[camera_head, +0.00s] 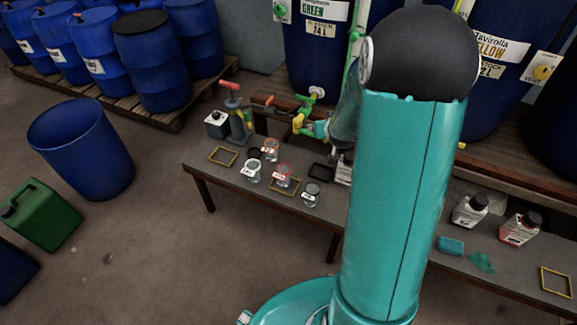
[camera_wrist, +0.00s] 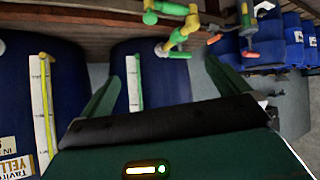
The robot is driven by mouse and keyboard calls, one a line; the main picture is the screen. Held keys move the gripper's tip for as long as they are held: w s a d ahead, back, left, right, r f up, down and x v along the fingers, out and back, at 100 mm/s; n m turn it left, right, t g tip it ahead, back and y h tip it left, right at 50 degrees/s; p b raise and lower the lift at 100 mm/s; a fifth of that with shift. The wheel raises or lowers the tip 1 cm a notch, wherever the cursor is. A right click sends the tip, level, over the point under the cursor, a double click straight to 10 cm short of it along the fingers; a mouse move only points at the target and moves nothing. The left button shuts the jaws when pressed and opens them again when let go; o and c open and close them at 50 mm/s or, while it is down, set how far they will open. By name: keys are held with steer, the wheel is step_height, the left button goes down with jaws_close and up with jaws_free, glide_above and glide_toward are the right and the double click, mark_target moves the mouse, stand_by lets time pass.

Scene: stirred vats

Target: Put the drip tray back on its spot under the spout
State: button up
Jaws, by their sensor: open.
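A small flat black tray (camera_head: 321,172), which looks like the drip tray, lies on the low bench (camera_head: 228,177), partly hidden behind my arm. Yellow square outlines mark the bench: one at the left end (camera_head: 222,155), one under the jars (camera_head: 285,187), one at the far right (camera_head: 556,282). The green vat's spout (camera_head: 316,92) shows above the bench. A yellow-green valve (camera_wrist: 180,37) shows in the wrist view. My gripper (camera_wrist: 170,62) is open and empty, its green fingers spread before the blue vats. My arm hides it in the head view.
Several small jars (camera_head: 283,172) stand close to the tray. A red-handled device (camera_head: 238,122) and white bottle (camera_head: 216,124) are at the bench's left end. Floor in front is clear.

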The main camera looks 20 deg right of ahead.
steer(key=s+a+r+n+g+y, duration=0.1)
steer(key=s+a+r, duration=0.6)
steer(key=a+r, duration=0.2)
steer(key=s+a+r+n+g+y, duration=0.1)
steer(key=s+a+r+y, duration=0.1)
steer(key=s+a+r, duration=0.5)
steer(key=a+r, duration=0.1)
steer(key=a, duration=0.2)
steer(key=shift+s+a+r, duration=0.2)
steer(key=shift+a+r, duration=0.15)
steer(key=shift+a, duration=0.05)
steer(key=shift+n+g+y, duration=0.5)
steer(key=shift+n+g, duration=0.2)
steer(key=shift+g, duration=0.2)
steer(key=s+a, duration=0.1)
steer(key=s, duration=0.2)
steer(key=s+a+r, duration=0.1)
steer(key=s+a, duration=0.1)
steer(key=s, duration=0.1)
steer(key=s+a+r, duration=0.1)
steer(key=s+a, duration=0.1)
steer(key=s, duration=0.1)
steer(key=shift+s+r, duration=0.15)
steer(key=shift+s, duration=0.2)
steer(key=shift+c, duration=0.2)
steer(key=shift+s+a, duration=0.1)
steer(key=shift+s, duration=0.35)
steer(key=shift+c, duration=0.2)
